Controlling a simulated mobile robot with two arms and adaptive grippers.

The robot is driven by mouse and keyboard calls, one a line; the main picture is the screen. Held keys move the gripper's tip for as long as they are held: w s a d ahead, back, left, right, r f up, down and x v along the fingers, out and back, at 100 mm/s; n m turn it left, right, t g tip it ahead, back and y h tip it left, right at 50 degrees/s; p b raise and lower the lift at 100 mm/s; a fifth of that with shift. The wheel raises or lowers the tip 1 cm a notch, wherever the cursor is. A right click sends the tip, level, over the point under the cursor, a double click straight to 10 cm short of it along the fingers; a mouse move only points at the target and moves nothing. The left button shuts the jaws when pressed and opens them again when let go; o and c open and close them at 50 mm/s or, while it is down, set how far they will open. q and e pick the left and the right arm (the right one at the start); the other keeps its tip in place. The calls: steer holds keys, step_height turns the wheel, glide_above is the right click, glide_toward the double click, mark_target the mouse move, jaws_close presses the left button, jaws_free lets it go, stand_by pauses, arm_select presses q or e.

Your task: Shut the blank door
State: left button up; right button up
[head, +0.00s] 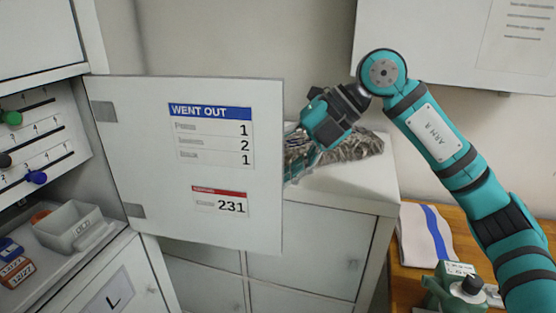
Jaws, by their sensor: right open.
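One door (150,200) stands wide open, hinged at its left edge on the cabinet. The face I see carries a "WENT OUT" sign and a red-topped label reading 231; its other face is hidden, so I cannot tell whether that is blank. My right gripper (295,160) is open at the door's free right edge, its fingertips partly hidden by the door. I cannot tell whether it touches the door. My left gripper is not in view.
The open compartment holds sliders with coloured knobs (36,177), a grey bin (68,228) and small tagged blocks (15,271). A door marked L (120,295) is below. A crumpled grey-brown item (350,147) lies on the white cabinet (345,185) behind my gripper.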

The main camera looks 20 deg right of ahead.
steer(key=shift+c, duration=0.2)
jaws_close()
stand_by(0.4)
